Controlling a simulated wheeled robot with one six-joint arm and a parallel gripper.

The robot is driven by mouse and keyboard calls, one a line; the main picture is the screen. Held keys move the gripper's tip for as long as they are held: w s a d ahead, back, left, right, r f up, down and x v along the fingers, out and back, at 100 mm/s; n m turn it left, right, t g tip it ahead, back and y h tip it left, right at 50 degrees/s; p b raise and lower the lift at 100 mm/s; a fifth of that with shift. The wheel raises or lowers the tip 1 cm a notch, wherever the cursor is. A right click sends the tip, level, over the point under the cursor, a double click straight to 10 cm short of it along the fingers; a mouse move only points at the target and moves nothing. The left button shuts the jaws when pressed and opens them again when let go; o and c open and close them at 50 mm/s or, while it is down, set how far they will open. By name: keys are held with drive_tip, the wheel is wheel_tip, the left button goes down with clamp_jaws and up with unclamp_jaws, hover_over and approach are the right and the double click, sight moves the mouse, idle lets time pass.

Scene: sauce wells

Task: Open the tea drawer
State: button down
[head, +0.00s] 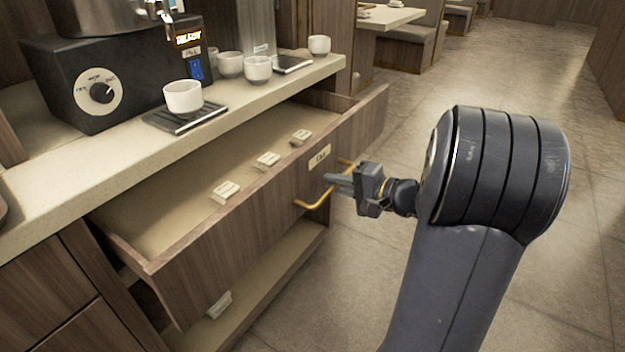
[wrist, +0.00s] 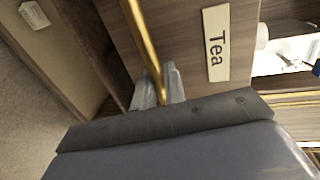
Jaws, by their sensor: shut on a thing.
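The tea drawer (head: 245,235) is a wooden drawer pulled well out from under the counter. Several small pale packets (head: 267,160) lie in a row inside it near its front. A label reading "Tea" shows on its front in the wrist view (wrist: 217,45). A brass bar handle (head: 312,203) is fixed to the drawer front. My gripper (head: 340,182) is at the handle, with its fingers shut around the bar. In the wrist view the handle (wrist: 143,45) runs down between the two grey fingertips (wrist: 158,90).
The counter (head: 60,195) above holds a black machine with a dial (head: 97,92), a white cup (head: 183,97) on a dark tray and several other cups. A lower shelf (head: 270,275) holds another packet (head: 219,304). The floor (head: 480,65) to the right is clear.

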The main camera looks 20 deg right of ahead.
drive_tip(key=shift+f+v, duration=0.2)
drive_tip(key=shift+v, duration=0.75)
drive_tip(key=shift+f+v, duration=0.2)
drive_tip(key=shift+v, duration=0.8)
drive_tip(key=c, duration=1.6)
unclamp_jaws()
drive_tip(key=shift+s+d, duration=0.1)
drive_tip(key=shift+d, duration=0.05)
drive_tip(key=p+v, duration=0.2)
drive_tip(key=v, duration=0.8)
drive_tip(key=shift+s, duration=0.3)
drive_tip(key=shift+w+d, duration=0.1)
